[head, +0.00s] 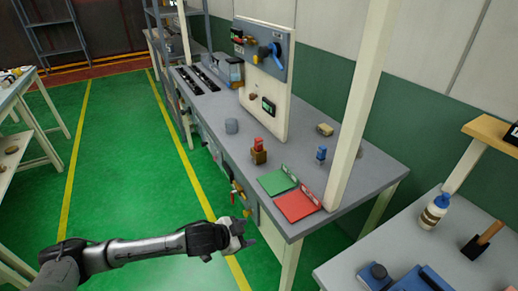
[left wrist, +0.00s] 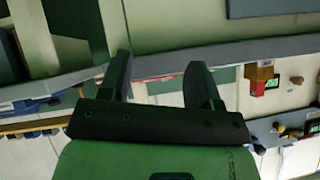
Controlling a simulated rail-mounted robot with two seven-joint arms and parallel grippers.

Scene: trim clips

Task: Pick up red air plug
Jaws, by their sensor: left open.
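A red plug-like piece (head: 259,143) stands upright on a brown block (head: 259,157) near the front edge of the grey workbench (head: 225,109). It looks like the red air plug. A red-topped brown block (left wrist: 259,75) also shows at the right of the left wrist view, beyond the fingers. My left gripper (head: 243,236) is open and empty, in front of the bench's near corner and apart from the plug. Its two spread fingers (left wrist: 160,78) show in the left wrist view with nothing between them. My right gripper is not in view.
A green tray (head: 276,182) and a red tray (head: 297,206) lie at the bench's near end. A blue piece (head: 321,154) and a grey cylinder (head: 231,126) stand nearby. A cream post (head: 362,100) rises at the bench's right. Red and yellow fittings (head: 238,191) hang on the bench front.

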